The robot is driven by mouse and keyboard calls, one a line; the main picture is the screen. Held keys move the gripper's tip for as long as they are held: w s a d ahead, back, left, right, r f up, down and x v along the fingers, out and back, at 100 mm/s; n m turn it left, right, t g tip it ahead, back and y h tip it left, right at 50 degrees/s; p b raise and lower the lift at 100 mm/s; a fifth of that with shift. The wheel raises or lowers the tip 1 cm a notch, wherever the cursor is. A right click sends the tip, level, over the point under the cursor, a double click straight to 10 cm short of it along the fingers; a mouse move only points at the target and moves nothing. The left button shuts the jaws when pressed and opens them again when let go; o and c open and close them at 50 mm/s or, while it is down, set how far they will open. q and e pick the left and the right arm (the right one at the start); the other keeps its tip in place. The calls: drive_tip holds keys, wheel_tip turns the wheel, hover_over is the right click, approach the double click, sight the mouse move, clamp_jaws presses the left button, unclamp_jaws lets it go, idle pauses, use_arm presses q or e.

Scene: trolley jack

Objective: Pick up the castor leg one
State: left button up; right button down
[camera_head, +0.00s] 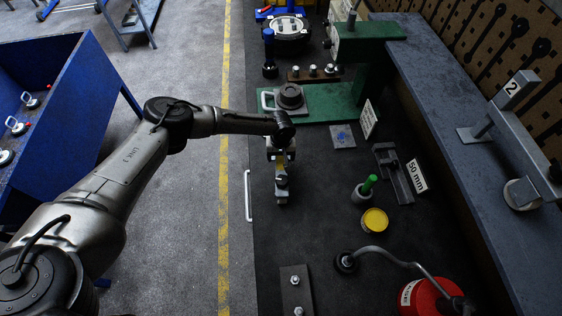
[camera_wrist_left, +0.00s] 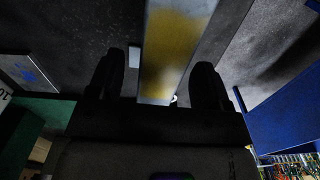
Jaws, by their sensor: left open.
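My left gripper (camera_head: 281,147) points down over the near-left part of the dark bench top, close to its left edge. The castor leg (camera_head: 282,182), a small grey metal part with a yellow patch, stands right under and between its fingers, partly hidden by the gripper. In the left wrist view the leg (camera_wrist_left: 172,45) is a broad grey bar with a blurred yellow face, between the two dark fingers of the open gripper (camera_wrist_left: 158,82). A dark gap shows beside each finger. I cannot read a number on the leg. My right gripper is not in view.
A green press (camera_head: 330,105) stands behind the gripper. A green-handled tool (camera_head: 366,187), a yellow tin (camera_head: 374,220) and a 50 mm block (camera_head: 393,172) lie to the right. A bolted plate (camera_head: 297,290) and a red container (camera_head: 428,297) are nearer. A blue bin (camera_head: 75,85) stands left across the aisle.

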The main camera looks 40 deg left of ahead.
use_arm(q)
drive_tip(key=shift+f, duration=0.45)
drive_tip(key=shift+c, duration=0.3)
clamp_jaws()
drive_tip(key=shift+r, duration=0.1)
